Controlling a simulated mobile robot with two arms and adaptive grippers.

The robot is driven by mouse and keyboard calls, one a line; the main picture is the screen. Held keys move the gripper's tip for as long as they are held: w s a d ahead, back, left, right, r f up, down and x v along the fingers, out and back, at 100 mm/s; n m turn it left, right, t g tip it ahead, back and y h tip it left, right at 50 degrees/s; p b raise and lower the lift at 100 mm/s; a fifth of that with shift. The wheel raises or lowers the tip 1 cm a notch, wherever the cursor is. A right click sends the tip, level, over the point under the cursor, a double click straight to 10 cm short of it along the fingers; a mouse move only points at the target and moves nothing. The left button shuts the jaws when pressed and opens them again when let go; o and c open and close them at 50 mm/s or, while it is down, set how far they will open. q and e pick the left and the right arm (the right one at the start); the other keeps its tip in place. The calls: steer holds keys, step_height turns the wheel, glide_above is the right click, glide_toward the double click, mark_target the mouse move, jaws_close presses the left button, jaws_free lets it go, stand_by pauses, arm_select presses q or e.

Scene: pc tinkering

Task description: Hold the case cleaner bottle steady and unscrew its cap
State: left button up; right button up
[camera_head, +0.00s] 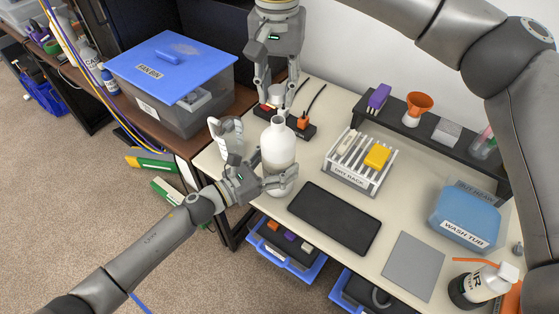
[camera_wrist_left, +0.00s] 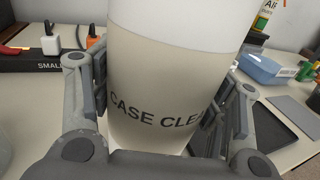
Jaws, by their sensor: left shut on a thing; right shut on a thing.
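The white case cleaner bottle (camera_head: 279,150) stands upright near the table's left edge. My left gripper (camera_head: 265,181) is shut around its lower body from the left. In the left wrist view the bottle (camera_wrist_left: 165,75) fills the middle between the fingers, with part of its "CASE CLE..." label readable. My right gripper (camera_head: 277,98) comes down from above and is shut on the small white cap (camera_head: 277,92). The cap appears to be above the bottle's bare neck and apart from it.
A power strip (camera_head: 300,127) with plugs lies behind the bottle. To the right are the dry rack (camera_head: 345,180), a dark mat (camera_head: 335,217), a grey pad (camera_head: 413,267) and the blue wash tub (camera_head: 465,216). The lidded fan bin (camera_head: 173,105) stands at the left.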

arm_select(q)
steer(key=o, duration=1.2)
steer(key=shift+a, duration=0.1)
steer(key=v, duration=1.2)
